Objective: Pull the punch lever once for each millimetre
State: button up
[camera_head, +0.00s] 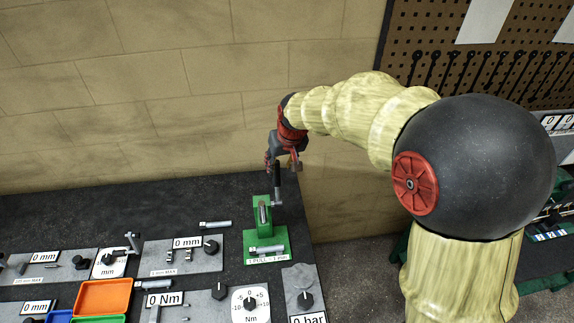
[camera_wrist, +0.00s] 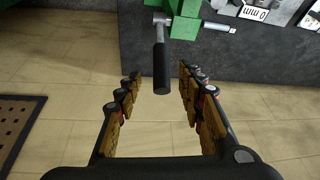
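The green punch (camera_head: 264,240) stands near the right end of the dark bench, with the label "1 PULL" on its front. Its lever (camera_head: 277,182) has a black handle and points up. In the wrist view the black lever handle (camera_wrist: 161,70) reaches toward the gap between my fingers, and the green body (camera_wrist: 179,14) shows at the top. My gripper (camera_head: 284,160) is by the top of the lever. In the wrist view my gripper (camera_wrist: 157,82) is open, with its two fingers apart on either side of the handle and no visible contact.
A metal pin (camera_head: 215,224) lies left of the punch, and another pin (camera_head: 266,250) lies across its base. Gauge panels with "0 mm" (camera_head: 187,242), "0 Nm" and "0 bar" displays line the bench. An orange tray (camera_head: 104,297) sits at front left. A pegboard (camera_head: 460,60) hangs at right.

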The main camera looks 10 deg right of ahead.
aim_at(277, 170)
jog(key=shift+w, duration=0.2)
jog(key=x, duration=0.7)
jog(key=shift+w+a+f+p, duration=0.1)
jog(key=shift+w+a+p, duration=0.1)
jog(key=shift+p, duration=0.2)
jog(key=shift+c, duration=1.1)
jog(key=c, duration=0.8)
